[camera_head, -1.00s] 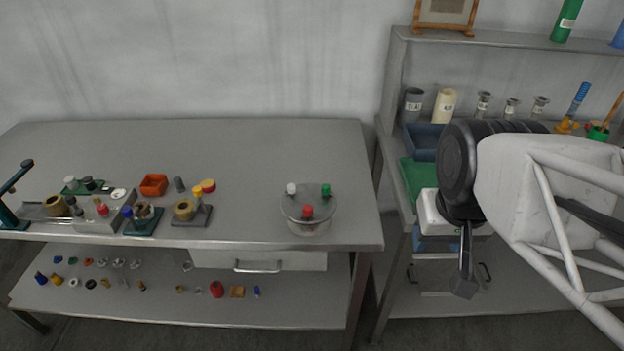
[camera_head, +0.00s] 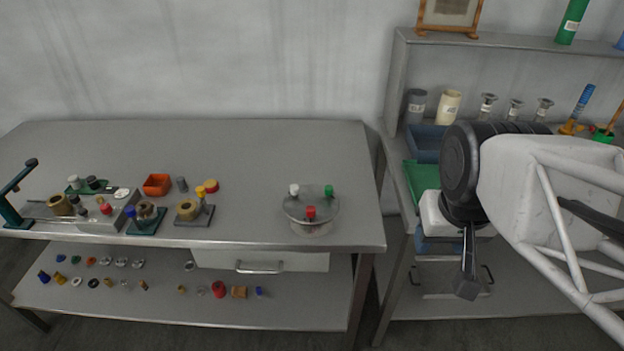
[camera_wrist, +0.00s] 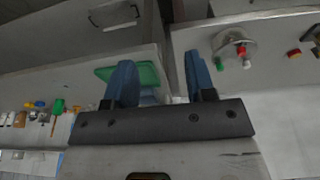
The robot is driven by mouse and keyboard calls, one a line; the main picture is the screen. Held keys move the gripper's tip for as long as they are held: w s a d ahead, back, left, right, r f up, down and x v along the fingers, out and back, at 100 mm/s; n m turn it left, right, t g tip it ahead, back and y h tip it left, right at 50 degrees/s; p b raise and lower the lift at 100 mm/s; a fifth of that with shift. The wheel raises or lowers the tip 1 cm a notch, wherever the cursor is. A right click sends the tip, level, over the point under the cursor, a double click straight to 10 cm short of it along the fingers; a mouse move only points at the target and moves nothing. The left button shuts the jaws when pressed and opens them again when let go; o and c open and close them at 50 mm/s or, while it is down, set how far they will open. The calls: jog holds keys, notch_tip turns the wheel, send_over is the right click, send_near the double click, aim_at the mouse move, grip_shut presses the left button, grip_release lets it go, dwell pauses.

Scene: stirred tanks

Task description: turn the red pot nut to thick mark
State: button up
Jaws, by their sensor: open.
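The red pot nut (camera_head: 311,212) sits at the front of the lid of a round metal pot (camera_head: 311,226) on the left table. A white nut (camera_head: 294,190) and a green nut (camera_head: 328,191) stand behind it on the same lid. Any thick mark is too small to make out. In the wrist view the pot (camera_wrist: 233,43) and the red nut (camera_wrist: 241,51) appear at upper right, apart from my gripper. My gripper (camera_wrist: 160,85) is open and empty, with two blue fingers. In the head view it hangs in front of the right bench, well right of the pot (camera_head: 468,285).
The left table (camera_head: 250,150) is clear around the pot. Fixtures and an orange bin (camera_head: 157,184) stand on its left half. A shelved bench (camera_head: 395,200) at right holds a green tray (camera_head: 424,175) and cups. A gap separates the two tables.

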jog(key=n+g+h, duration=0.4)
jog(key=n, duration=1.1)
send_near(311, 208)
jog(key=f, duration=0.1)
jog(key=shift+s+d+f, duration=0.1)
jog(key=shift+s+f, duration=0.05)
jog(key=shift+s, duration=0.1)
jog(key=shift+f, duration=0.1)
jog(key=shift+x, duration=3.85)
jog(key=shift+d, duration=0.1)
jog(key=c, duration=0.9)
